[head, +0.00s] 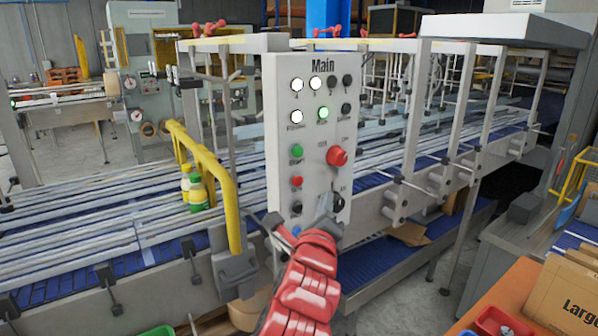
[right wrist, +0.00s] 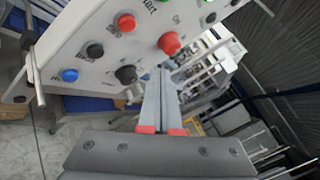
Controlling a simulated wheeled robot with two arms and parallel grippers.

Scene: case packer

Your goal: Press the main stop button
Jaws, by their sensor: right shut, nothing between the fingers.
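The white control panel (head: 311,95), labelled "Main", stands in front of the conveyor. A small red button (head: 296,181) sits on its left side, below a green button (head: 297,151). A larger red mushroom button (head: 337,156) sits to the right. In the right wrist view the small red button (right wrist: 125,23) is at the top and the mushroom button (right wrist: 170,42) is beyond the fingertips. My right gripper (head: 326,203) is shut and empty in front of the panel's lower part; its fingers (right wrist: 160,85) show in the wrist view. No contact with a button is visible.
Black knobs (right wrist: 127,74) and a blue button (right wrist: 69,75) are on the panel's lower part. A yellow rail (head: 215,170) and bottles (head: 196,190) stand left of the panel. A cardboard box (head: 565,295) is at the lower right.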

